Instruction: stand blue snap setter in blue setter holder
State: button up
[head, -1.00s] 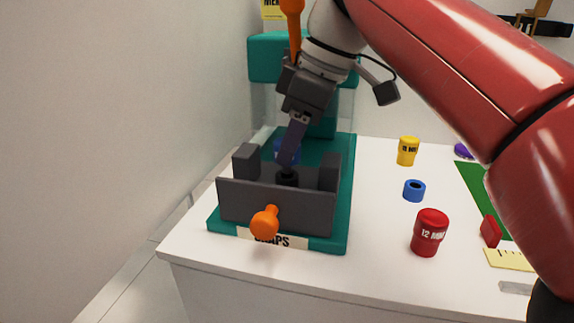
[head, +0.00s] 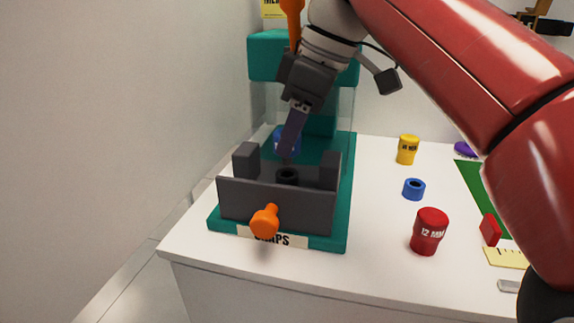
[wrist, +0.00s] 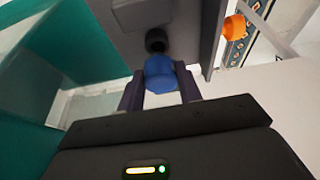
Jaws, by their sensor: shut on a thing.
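My gripper (head: 287,150) is shut on the blue snap setter, which shows as a blue cylinder between the two fingers in the wrist view (wrist: 160,74). In the head view the setter (head: 279,137) is partly hidden behind the fingers. It is held above and behind the black socket (head: 287,175) of the press, apart from it as far as the head view shows. The blue setter holder (head: 414,189), a short blue ring with a dark hole, stands empty on the white table, right of the press.
The teal and grey press (head: 275,205) has dark walls around the socket and an orange knob (head: 265,221) in front. A red pot (head: 430,232) and a yellow pot (head: 408,150) stand near the holder. A red block (head: 490,230) lies farther right. White table between press and holder is clear.

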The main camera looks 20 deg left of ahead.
jog(key=shift+r, duration=2.1)
jog(key=shift+s+f, duration=0.1)
jog(key=shift+f, duration=0.05)
dwell(0.5)
